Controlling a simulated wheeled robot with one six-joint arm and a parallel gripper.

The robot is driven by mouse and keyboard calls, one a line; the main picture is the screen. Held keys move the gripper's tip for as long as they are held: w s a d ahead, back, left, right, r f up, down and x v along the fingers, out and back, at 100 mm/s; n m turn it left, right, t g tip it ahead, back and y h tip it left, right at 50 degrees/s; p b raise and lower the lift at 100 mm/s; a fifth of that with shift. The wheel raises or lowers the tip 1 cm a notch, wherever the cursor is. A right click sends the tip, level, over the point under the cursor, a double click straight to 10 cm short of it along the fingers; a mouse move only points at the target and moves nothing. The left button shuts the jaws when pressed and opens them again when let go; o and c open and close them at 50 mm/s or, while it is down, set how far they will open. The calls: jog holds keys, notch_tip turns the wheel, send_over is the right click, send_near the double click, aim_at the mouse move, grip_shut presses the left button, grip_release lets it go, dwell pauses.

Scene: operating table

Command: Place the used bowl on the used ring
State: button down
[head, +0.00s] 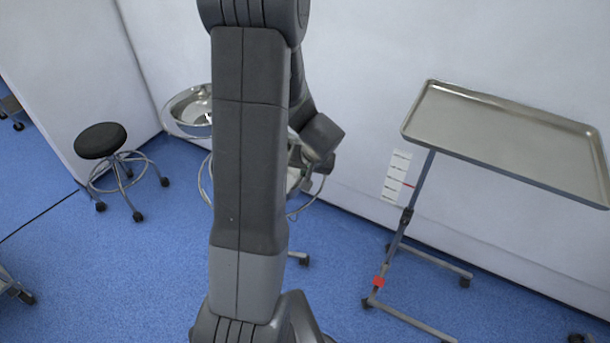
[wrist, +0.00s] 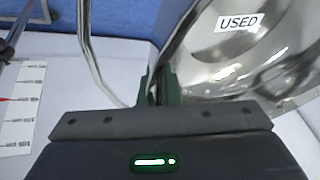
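The used bowl is a shiny metal bowl with a white "USED" label (wrist: 238,22), at the upper right of the wrist view. My gripper (wrist: 160,88) has its green fingers close together at the bowl's near rim, and they look shut on it. In the head view my arm hides the gripper's fingers and much of the bowl; a bright metal piece (head: 294,178) behind the arm may be this bowl. A metal ring (head: 312,203) shows behind and beside the arm, at about the same place. Whether the bowl touches the ring cannot be told.
Another metal bowl (head: 190,108) sits in a ring left of my arm. A steel tray stand (head: 500,135) stands at right, with a white marked card (head: 397,178) beside its pole. A black stool (head: 101,141) stands at left. The blue floor between is clear.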

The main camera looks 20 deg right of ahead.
jog(key=shift+f, duration=0.7)
jog(key=shift+f+b, duration=0.2)
jog(key=shift+b, duration=0.1)
jog(key=c, duration=1.6)
grip_release()
jog(key=shift+r, duration=0.1)
jog(key=shift+r+p, duration=0.3)
jog(key=shift+r, duration=0.05)
jog(key=v, duration=1.1)
jog(key=shift+s+r+p, duration=0.2)
jog(key=shift+p, duration=0.2)
